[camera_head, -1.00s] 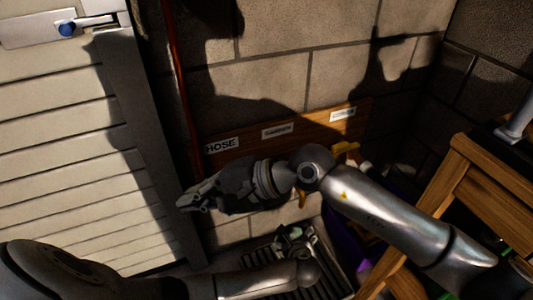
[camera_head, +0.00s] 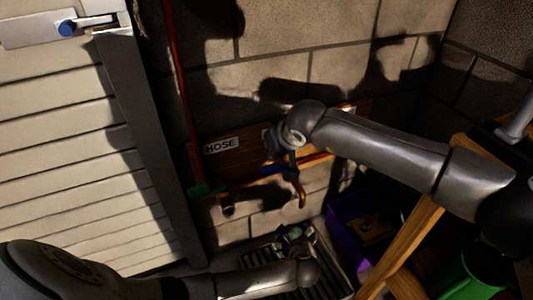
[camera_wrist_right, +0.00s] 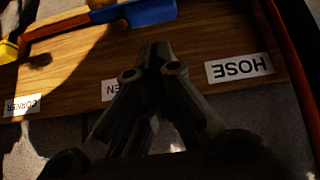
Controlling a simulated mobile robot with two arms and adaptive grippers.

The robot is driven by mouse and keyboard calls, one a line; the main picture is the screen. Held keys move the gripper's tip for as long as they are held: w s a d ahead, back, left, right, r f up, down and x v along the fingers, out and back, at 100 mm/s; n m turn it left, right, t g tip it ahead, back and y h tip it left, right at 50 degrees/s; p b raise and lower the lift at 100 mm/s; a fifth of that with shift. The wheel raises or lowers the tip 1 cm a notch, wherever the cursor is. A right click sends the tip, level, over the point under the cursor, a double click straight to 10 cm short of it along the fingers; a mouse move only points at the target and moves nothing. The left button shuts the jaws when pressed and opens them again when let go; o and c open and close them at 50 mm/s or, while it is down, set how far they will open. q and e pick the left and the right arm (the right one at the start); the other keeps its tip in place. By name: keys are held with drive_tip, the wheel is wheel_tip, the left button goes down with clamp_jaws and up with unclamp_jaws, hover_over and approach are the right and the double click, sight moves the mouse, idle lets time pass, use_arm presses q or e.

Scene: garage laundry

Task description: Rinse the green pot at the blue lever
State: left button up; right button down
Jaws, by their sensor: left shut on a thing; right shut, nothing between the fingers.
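The blue lever (camera_head: 271,169) sits on the wooden board on the wall, partly behind my right wrist; it also shows at the top of the right wrist view (camera_wrist_right: 150,12). My right gripper (camera_wrist_right: 155,52) is shut and empty, in front of the board between the middle label and the HOSE label, apart from the blue lever in the picture. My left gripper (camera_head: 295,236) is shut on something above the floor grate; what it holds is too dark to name. A green container (camera_head: 482,272) stands at the lower right; I cannot tell if it is the green pot.
A green lever (camera_head: 206,190) and a spout (camera_head: 227,210) are at the board's left, by the HOSE label (camera_head: 221,145). A brass spout (camera_head: 298,190) hangs below the blue lever. A purple bin (camera_head: 345,222) and a wooden stand (camera_head: 415,240) limit room on the right.

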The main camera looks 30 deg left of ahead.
sight(268, 166)
drive_tip(key=x, duration=0.6)
drive_tip(key=shift+a+f, duration=0.15)
drive_tip(key=shift+f, duration=0.15)
drive_tip(key=shift+w, duration=0.1)
drive_tip(key=shift+s+d, duration=0.65)
drive_tip(key=shift+s, duration=0.15)
drive_tip(key=w+d+v, duration=0.1)
drive_tip(key=w+v, duration=0.1)
drive_tip(key=v, duration=0.7)
drive_tip(key=shift+s+d+r, duration=0.2)
drive_tip(key=shift+r, duration=0.25)
